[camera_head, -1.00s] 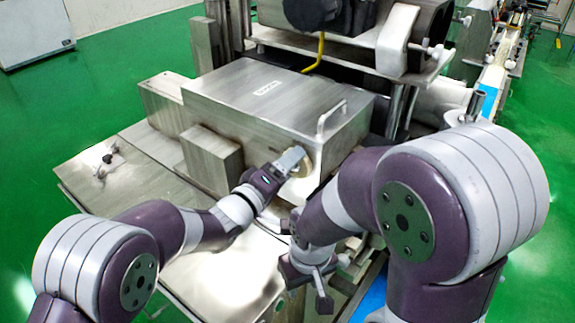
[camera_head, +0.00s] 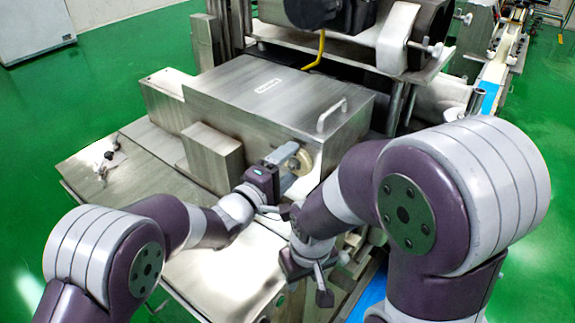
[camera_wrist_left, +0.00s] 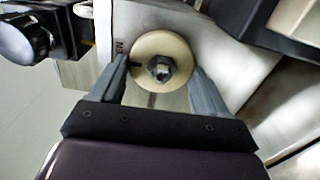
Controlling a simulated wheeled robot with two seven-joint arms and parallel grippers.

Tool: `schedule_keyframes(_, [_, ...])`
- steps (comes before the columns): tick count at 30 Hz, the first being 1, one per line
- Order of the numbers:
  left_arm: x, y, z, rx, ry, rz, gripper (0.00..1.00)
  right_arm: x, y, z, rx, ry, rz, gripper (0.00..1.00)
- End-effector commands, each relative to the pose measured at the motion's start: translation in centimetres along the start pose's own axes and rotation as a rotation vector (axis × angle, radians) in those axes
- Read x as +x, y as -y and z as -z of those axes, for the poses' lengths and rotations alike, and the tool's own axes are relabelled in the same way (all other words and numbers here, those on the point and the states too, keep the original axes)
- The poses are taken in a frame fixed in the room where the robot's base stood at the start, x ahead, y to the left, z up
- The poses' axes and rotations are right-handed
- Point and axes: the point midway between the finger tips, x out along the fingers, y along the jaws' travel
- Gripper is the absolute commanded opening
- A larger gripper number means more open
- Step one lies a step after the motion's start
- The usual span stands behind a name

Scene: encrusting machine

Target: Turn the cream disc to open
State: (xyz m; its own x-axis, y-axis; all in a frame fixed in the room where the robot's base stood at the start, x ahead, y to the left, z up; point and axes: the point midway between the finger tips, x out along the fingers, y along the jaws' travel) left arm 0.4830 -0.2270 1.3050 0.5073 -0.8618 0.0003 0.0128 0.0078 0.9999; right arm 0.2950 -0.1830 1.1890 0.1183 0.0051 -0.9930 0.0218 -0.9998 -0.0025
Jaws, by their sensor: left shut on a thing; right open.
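The cream disc (camera_head: 302,161) sits on the front face of the steel machine box (camera_head: 268,98), near its right end. In the left wrist view the cream disc (camera_wrist_left: 161,63) shows a metal nut at its centre and a dark mark at its left edge. My left gripper (camera_head: 296,162) reaches it, and in the left wrist view its fingers (camera_wrist_left: 160,75) stand on either side of the disc's lower part, shut on it. My right gripper (camera_head: 322,280) hangs low in front of the machine, open and empty, apart from the disc.
A bent metal handle (camera_head: 331,114) stands on top of the box near its right end. A steel block (camera_head: 212,157) juts out left of the disc. A flat steel table (camera_head: 222,275) spreads below. My right arm is close on the right.

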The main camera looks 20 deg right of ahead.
Motion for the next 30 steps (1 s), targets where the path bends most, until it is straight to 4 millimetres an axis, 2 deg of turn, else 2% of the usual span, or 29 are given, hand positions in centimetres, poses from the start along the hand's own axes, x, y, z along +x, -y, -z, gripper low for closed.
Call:
schedule_keyframes(7, [0.0,-0.2,0.0,-0.001,-0.001,-0.004,0.45,0.0,0.0,0.0,0.000,0.000,0.000,0.43])
schedule_keyframes(8, [0.0,-0.2,0.0,-0.001,-0.001,-0.004,0.79,0.0,0.0,0.0,0.000,0.000,0.000,0.43])
schedule_keyframes(9, [0.0,-0.2,0.0,-0.001,-0.001,-0.004,0.92,0.0,0.0,0.0,0.000,0.000,0.000,0.43])
schedule_keyframes(10, [0.0,-0.2,0.0,-0.001,-0.001,-0.003,0.99,0.0,0.0,0.0,0.000,0.000,0.000,0.43])
schedule_keyframes(18, [0.0,0.0,0.0,0.000,0.000,-0.001,0.99,0.0,0.0,0.0,0.000,0.000,0.000,0.43])
schedule_keyframes(22, [-0.9,0.2,0.1,0.001,-0.001,0.000,0.99,0.7,0.0,-0.1,0.000,0.000,0.000,0.43])
schedule_keyframes(26, [-3.7,0.5,0.1,0.001,-0.003,-0.002,0.99,2.2,0.0,-0.3,0.000,0.000,0.000,0.43])
schedule_keyframes(30, [-7.8,0.5,0.1,0.001,-0.003,-0.002,0.99,3.8,0.0,-0.5,0.000,0.000,0.000,0.43])
